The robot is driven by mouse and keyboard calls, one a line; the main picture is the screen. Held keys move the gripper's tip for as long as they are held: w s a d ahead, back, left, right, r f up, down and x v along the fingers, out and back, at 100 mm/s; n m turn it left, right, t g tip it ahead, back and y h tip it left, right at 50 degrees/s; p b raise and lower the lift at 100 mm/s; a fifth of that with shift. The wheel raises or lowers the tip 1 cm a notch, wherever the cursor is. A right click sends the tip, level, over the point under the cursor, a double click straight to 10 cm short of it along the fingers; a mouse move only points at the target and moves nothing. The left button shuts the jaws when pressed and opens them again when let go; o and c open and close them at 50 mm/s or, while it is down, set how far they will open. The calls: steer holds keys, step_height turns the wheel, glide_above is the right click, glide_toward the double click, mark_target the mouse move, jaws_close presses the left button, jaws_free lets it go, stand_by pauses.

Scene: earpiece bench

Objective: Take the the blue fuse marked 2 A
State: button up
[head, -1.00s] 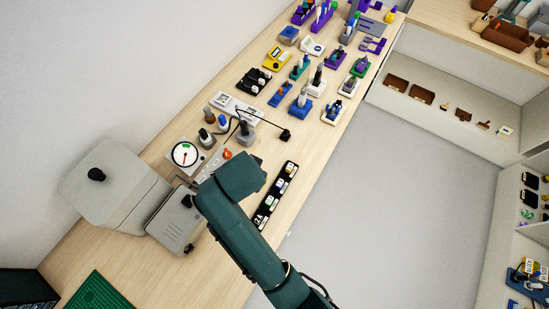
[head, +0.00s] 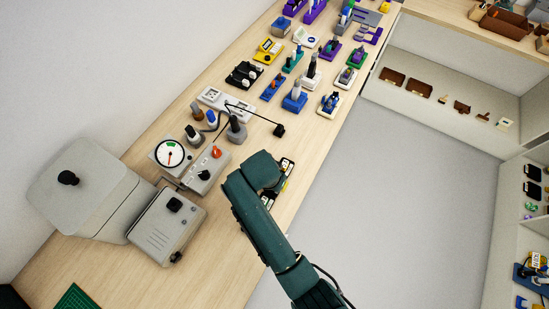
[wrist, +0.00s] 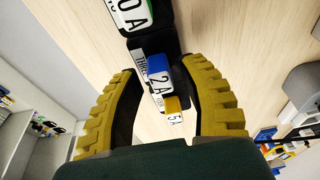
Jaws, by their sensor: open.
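The blue fuse (wrist: 157,64) with a white label marked 2 A stands in a black holder in the wrist view. My gripper (wrist: 166,70) has yellow ribbed fingers, open, one on each side of this fuse. A gap shows between the fingers, and I cannot tell whether either touches it. A green fuse (wrist: 131,14) marked 10 A or similar stands beyond it, and a yellow fuse (wrist: 172,104) marked 5 A is on the near side. In the head view the black holder (head: 289,164) is mostly hidden behind my arm, and the fingers are hidden.
A grey device with a dial (head: 170,153) and an orange-knobbed box (head: 205,172) stand left of my arm. A black plug (head: 279,130) on a cable lies beyond. Several coloured gadgets fill the far bench. The bench edge and open floor are on the right.

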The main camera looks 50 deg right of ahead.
steer(key=shift+o, duration=0.2)
steer(key=shift+f, duration=0.15)
jaws_close()
step_height(320, 180, up, 8)
steer(key=p, duration=0.7)
steer(key=shift+p, duration=0.3)
steer(key=shift+r+b, duration=0.45)
steer(key=shift+r, duration=0.55)
